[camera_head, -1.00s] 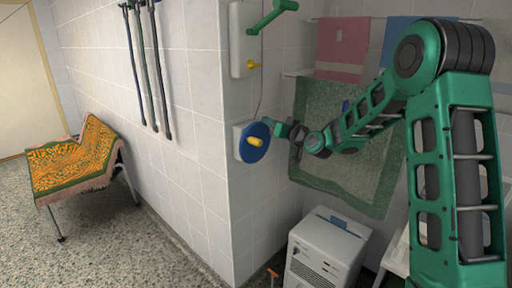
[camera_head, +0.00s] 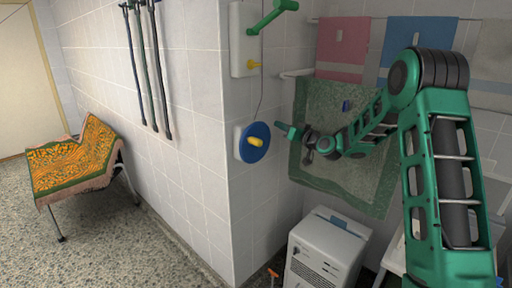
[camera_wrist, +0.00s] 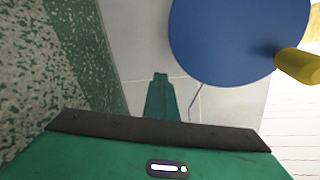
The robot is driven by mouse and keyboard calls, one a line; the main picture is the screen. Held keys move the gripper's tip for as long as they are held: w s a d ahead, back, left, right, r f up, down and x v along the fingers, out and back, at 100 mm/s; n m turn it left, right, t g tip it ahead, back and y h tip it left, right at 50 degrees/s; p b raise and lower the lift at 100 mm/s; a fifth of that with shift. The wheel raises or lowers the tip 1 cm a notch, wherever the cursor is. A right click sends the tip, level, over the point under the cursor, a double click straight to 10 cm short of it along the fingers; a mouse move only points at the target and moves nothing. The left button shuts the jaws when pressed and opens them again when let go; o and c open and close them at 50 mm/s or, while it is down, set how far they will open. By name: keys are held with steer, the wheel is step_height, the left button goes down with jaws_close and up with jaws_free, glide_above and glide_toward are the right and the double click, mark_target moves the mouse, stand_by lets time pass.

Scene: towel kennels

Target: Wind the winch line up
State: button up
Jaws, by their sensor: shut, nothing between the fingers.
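The winch is a blue disc (camera_head: 255,142) with a yellow crank knob (camera_head: 256,142), on a white mount on the wall corner. A thin line (camera_head: 262,95) runs up from it. In the wrist view the blue disc (camera_wrist: 235,40) fills the upper right, with the yellow knob (camera_wrist: 298,65) at its right edge. A thin line (camera_wrist: 196,100) shows below the disc. My gripper (camera_head: 279,129) is just right of the disc in the head view, apart from the knob. In the wrist view its fingers (camera_wrist: 160,78) are shut and empty.
A green arm with a knob (camera_head: 272,17) and a white panel (camera_head: 242,40) are above the winch. A green speckled towel (camera_head: 340,185) hangs behind my arm. A draped chair (camera_head: 75,160) is at left.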

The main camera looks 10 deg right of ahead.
steer(key=o, duration=1.3)
steer(key=shift+c, duration=0.2)
steer(key=v, duration=0.7)
steer(key=shift+s, duration=0.25)
steer(key=shift+d, duration=0.1)
steer(key=n, duration=0.8)
